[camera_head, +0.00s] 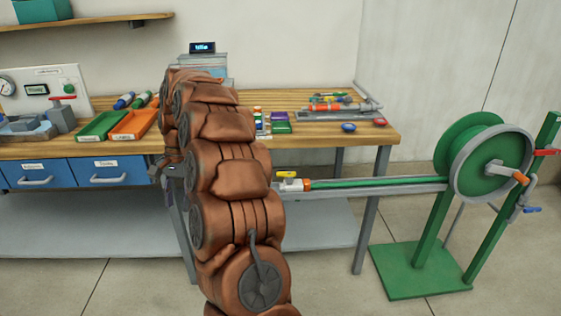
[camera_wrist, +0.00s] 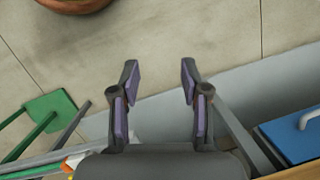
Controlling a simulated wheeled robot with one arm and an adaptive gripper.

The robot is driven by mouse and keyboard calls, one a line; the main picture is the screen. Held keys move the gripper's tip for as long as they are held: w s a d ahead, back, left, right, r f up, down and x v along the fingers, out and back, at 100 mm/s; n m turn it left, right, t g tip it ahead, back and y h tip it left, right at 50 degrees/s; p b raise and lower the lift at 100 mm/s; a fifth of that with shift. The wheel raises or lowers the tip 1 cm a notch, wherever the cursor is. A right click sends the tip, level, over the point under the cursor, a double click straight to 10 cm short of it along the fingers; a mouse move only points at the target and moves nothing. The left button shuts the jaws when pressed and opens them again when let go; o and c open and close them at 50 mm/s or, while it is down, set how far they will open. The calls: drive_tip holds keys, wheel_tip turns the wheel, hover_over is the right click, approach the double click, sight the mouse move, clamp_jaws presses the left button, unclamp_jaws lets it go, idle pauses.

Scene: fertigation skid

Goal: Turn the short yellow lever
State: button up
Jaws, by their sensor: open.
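The short yellow lever (camera_head: 287,174) sits on top of a white valve body (camera_head: 288,185) at the left end of a grey rail. A green hose with an orange fitting (camera_head: 306,185) runs from the valve along the rail. My gripper (camera_head: 168,172) is in front of the bench's drawers, left of the lever and apart from it, with my arm between them. In the wrist view my gripper (camera_wrist: 159,72) is open and empty, its two fingers spread over the floor. White and orange valve parts (camera_wrist: 73,161) show at the lower left there, partly hidden by my gripper's body; the lever is not clear.
A green hose reel (camera_head: 480,160) on a green stand (camera_head: 415,272) is at the right, with a red lever (camera_head: 546,152) and a blue lever (camera_head: 532,210). The wooden bench (camera_head: 330,143) holds trays, bottles and tools. Blue drawers (camera_head: 125,170) and a grey lower shelf (camera_head: 90,225) lie beneath.

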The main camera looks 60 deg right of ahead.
drive_tip(key=w+d+m+p, duration=0.2)
drive_tip(key=d+m, duration=0.1)
drive_tip(key=d, duration=0.4)
drive_tip(key=m+h+p, duration=0.3)
drive_tip(key=m+p, duration=0.6)
drive_tip(key=m, duration=0.2)
approach(281, 173)
drive_tip(key=shift+a+f+t, duration=0.2)
drive_tip(key=shift+t, duration=0.1)
drive_tip(key=shift+s+d+f+m, duration=0.2)
drive_tip(key=shift+s+m, duration=0.05)
drive_tip(key=shift+m, duration=0.15)
drive_tip(key=shift+f+p, duration=0.5)
drive_tip(key=shift+f, duration=3.25)
clamp_jaws()
